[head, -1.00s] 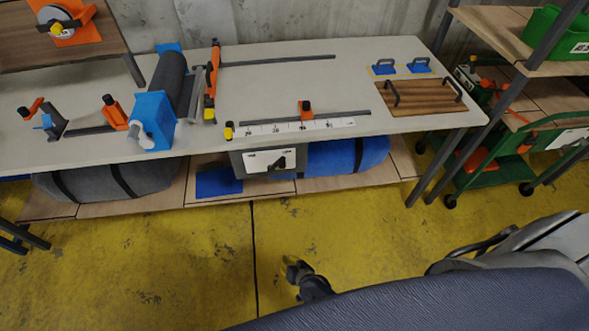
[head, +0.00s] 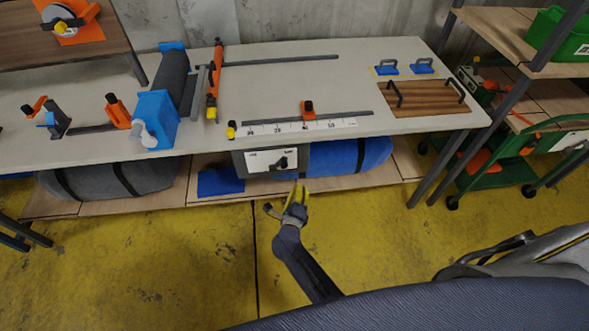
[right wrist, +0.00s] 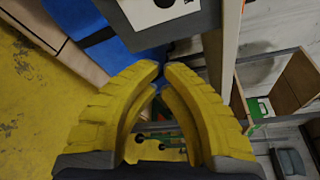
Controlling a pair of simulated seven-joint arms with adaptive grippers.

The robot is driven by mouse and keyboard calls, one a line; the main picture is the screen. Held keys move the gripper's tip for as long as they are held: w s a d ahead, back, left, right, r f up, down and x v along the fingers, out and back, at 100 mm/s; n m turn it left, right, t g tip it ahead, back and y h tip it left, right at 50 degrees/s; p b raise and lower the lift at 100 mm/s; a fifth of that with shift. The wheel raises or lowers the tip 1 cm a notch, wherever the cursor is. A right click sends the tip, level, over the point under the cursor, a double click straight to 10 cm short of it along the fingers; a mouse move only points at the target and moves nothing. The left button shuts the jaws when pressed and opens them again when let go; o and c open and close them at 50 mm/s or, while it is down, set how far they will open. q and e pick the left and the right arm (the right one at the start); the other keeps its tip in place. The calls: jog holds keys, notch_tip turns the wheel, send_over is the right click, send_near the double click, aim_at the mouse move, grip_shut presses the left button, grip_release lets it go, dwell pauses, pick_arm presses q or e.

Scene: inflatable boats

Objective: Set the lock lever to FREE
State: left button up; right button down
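The lock lever (head: 282,163) is a small black lever on a white plate (head: 258,165), set on a grey panel (head: 238,166) under the table's front edge. The plate's lettering is too small to read. In the right wrist view, part of the white plate (right wrist: 140,14) and a black piece on it show at the top edge. My right gripper (head: 299,187) is below and slightly right of the lever, apart from it. In the right wrist view its yellow fingertips (right wrist: 162,68) nearly meet, with nothing between them. My left gripper is not in view.
The long table (head: 330,85) overhangs the panel. A blue roll (head: 350,154) lies right of the panel and a grey roll (head: 110,180) to the left, on a low wooden shelf (head: 400,165). The yellow floor (head: 150,260) in front is clear.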

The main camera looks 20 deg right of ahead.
aim_at(278, 167)
dwell(0.3)
jog(key=x, duration=1)
jog(key=shift+w, duration=0.2)
jog(key=shift+a+r, duration=0.3)
jog(key=shift+a, duration=0.3)
jog(key=shift+a+r, duration=0.3)
jog(key=shift+a, duration=0.25)
jog(key=shift+w+a+r, duration=0.15)
jog(key=shift+a+r, duration=0.2)
jog(key=shift+a, duration=0.35)
jog(key=shift+d, duration=0.1)
